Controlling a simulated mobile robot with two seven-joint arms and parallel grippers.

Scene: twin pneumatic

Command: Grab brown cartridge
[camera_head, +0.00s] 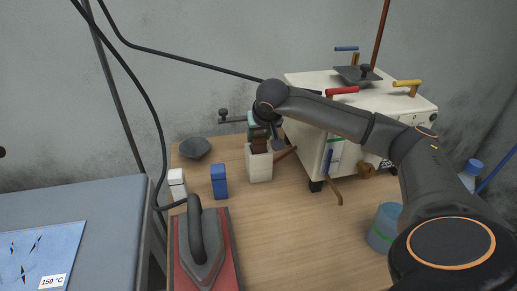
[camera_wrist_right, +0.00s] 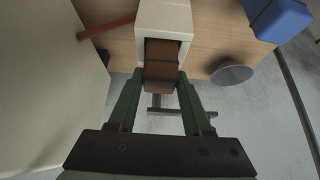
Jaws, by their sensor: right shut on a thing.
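The brown cartridge (camera_head: 259,145) stands upright at the white holder (camera_head: 260,168), its lower part hidden inside. In the right wrist view the cartridge (camera_wrist_right: 162,52) lies between the two green fingers of my right gripper (camera_wrist_right: 160,80), with the white holder (camera_wrist_right: 164,17) just beyond it. My right gripper (camera_head: 262,127) is shut on the cartridge's upper end, above the holder; in the head view my arm partly hides the fingers. My left gripper is not in view.
A blue block (camera_head: 219,182) and a white block (camera_head: 177,185) stand left of the holder. A grey dish (camera_head: 195,148) is behind them. An iron (camera_head: 203,258) stands in front. A cream machine (camera_head: 312,150) with levers is at right; a clear cup (camera_head: 384,228) stands near my arm.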

